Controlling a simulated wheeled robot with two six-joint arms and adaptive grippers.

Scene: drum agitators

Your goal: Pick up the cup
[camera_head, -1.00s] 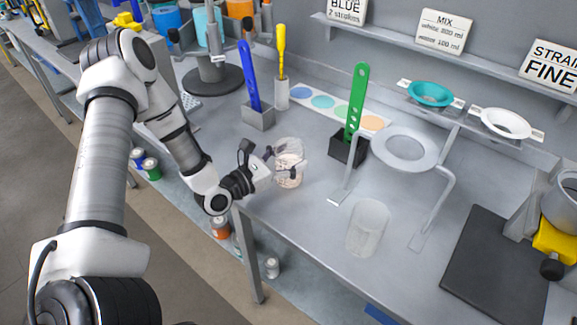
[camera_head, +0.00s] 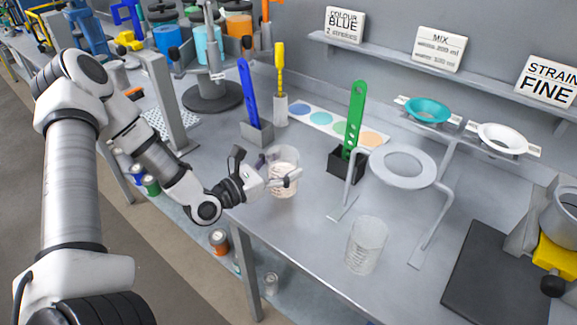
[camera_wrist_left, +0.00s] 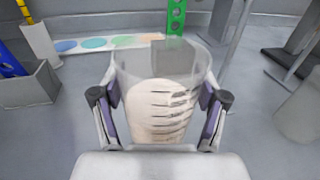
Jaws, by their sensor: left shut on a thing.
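A clear cup (camera_head: 283,172) with dark graduation marks and a pale, cream-coloured content stands upright near the front of the bench, left of the ring stand. My left gripper (camera_head: 281,176) is shut on this cup, with one finger on each side. In the left wrist view the cup (camera_wrist_left: 163,95) sits between both pads of the gripper (camera_wrist_left: 160,118). I cannot tell whether its base touches the bench. A second clear cup (camera_head: 366,246), empty-looking, stands by itself at the front of the bench. My right gripper is not in view.
A ring stand (camera_head: 436,184) stands right of the held cup. Behind are a green stirrer (camera_head: 355,115) in a black holder (camera_head: 340,166) and a blue one (camera_head: 249,92) in a grey holder (camera_head: 256,135). A dark mat (camera_head: 495,270) lies at right.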

